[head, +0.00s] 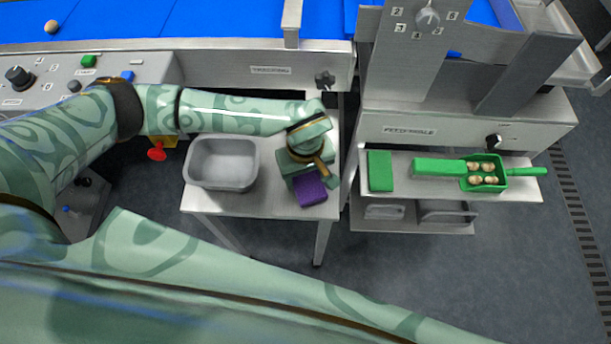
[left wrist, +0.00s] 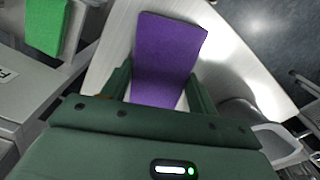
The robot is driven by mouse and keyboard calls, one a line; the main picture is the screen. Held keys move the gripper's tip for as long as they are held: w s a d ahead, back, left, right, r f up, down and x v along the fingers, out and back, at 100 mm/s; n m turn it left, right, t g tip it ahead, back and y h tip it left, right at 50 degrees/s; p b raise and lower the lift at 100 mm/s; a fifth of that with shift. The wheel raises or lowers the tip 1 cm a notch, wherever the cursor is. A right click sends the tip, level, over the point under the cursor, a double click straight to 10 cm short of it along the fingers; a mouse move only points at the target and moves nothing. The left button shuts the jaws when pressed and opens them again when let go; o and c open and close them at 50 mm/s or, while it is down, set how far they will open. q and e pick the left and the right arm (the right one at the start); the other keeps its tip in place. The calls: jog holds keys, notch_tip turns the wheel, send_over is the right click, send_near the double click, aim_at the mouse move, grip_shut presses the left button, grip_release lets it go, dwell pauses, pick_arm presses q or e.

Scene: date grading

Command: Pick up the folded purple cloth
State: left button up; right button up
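The folded purple cloth (head: 310,189) lies on the right part of a small white table (head: 262,206), near its front edge. My left gripper (head: 303,172) is above the cloth, pointing down, and hides its far part in the head view. In the left wrist view the purple cloth (left wrist: 168,55) lies between the two fingers of my left gripper (left wrist: 161,76). The fingers are apart, with a narrow gap visible beside the cloth. The cloth's near end is hidden by the gripper body. My right gripper is not in view.
A grey tub (head: 222,163) stands left of the cloth on the same table. A blue conveyor (head: 200,20) runs behind.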

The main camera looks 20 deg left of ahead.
aim_at(306, 175)
pick_arm(q)
jog(key=shift+c, duration=0.4)
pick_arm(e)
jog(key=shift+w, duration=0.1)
